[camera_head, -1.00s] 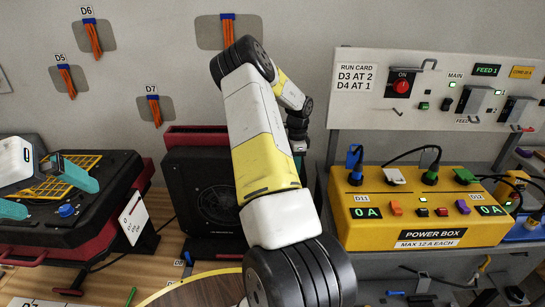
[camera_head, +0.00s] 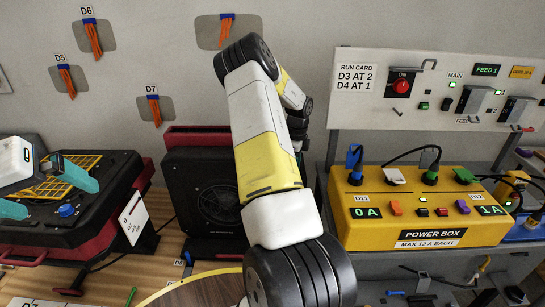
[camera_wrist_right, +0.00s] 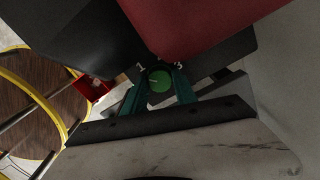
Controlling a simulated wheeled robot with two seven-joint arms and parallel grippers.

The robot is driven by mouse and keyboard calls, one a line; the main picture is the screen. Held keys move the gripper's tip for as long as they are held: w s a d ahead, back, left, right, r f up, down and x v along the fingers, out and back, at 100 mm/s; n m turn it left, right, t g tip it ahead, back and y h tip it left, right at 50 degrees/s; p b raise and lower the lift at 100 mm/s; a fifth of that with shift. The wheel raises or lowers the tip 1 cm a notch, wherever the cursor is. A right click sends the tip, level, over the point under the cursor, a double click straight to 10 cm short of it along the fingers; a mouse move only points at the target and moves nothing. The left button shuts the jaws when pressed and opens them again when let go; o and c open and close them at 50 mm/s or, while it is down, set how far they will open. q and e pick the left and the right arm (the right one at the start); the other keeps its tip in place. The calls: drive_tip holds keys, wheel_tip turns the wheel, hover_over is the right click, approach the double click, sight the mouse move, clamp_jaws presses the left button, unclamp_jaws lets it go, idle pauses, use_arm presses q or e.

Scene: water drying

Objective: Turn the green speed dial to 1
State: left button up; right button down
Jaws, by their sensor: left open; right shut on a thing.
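The green speed dial (camera_wrist_right: 160,81) shows in the right wrist view, with a white "1" at its upper left and a "3" at its upper right. A faint pale pointer mark on it seems to lean toward the 1. My right gripper (camera_wrist_right: 160,88) has its teal fingers on both sides of the dial, shut on it. In the head view my right arm rises through the middle and hides its gripper and the dial. My left gripper (camera_head: 62,200) is open and empty at the left, over a black and red machine.
A black fan unit (camera_head: 215,195) stands behind my right arm. The yellow power box (camera_head: 415,243) at the right reads 0 A at D11 and 1 A at D12. A run card (camera_head: 355,77) says D3 at 2, D4 at 1. A round yellow-rimmed drum (camera_wrist_right: 8,48) is near.

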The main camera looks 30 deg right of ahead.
drive_tip(key=c, duration=1)
unclamp_jaws()
drive_tip(key=shift+r, duration=0.15)
wheel_tip(320, 180, up, 8)
drive_tip(key=shift+f, duration=0.2)
